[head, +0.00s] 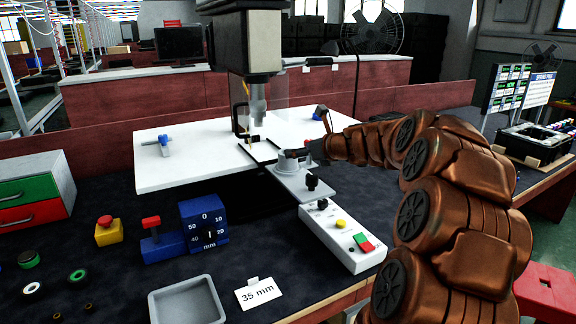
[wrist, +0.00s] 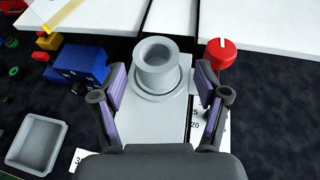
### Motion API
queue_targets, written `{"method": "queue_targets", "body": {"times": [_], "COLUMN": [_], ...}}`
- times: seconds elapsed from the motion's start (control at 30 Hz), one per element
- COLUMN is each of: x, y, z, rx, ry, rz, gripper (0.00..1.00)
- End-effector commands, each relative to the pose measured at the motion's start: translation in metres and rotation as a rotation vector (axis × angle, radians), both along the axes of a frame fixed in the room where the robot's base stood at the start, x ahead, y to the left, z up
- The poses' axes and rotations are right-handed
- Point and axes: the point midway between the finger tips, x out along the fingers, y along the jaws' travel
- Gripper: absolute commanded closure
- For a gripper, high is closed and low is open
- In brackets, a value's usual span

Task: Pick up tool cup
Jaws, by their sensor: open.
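The tool cup (wrist: 157,62) is a grey round cup with an open top, standing upright on a grey flanged base. In the wrist view it sits ahead of my gripper (wrist: 160,72), between the two spread fingers. The fingers are open, with visible gaps to the cup on both sides. In the head view the cup (head: 288,163) is small and partly covered near the end of my arm, on the grey plate (head: 303,184) in front of the machine. Contact between fingers and cup is not visible.
A red knob (wrist: 221,53) stands close to the right finger. A blue gauge block (head: 204,224) and a grey tray (head: 187,301) lie to the left. A control box (head: 342,238) stands in front. White table panels (head: 190,170) lie behind.

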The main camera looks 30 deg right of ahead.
Motion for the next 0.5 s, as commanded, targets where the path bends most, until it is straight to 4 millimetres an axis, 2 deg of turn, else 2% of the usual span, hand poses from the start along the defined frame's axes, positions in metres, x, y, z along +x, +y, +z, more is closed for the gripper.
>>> {"method": "queue_targets", "body": {"times": [0.27,0.5], "x": [0.018,0.044], "y": [0.005,0.009], "z": [-0.011,-0.028], "rx": [-0.002,-0.003], "ry": [0.001,0.002], "rz": [0.002,0.002], "gripper": [0.26,0.26]}}
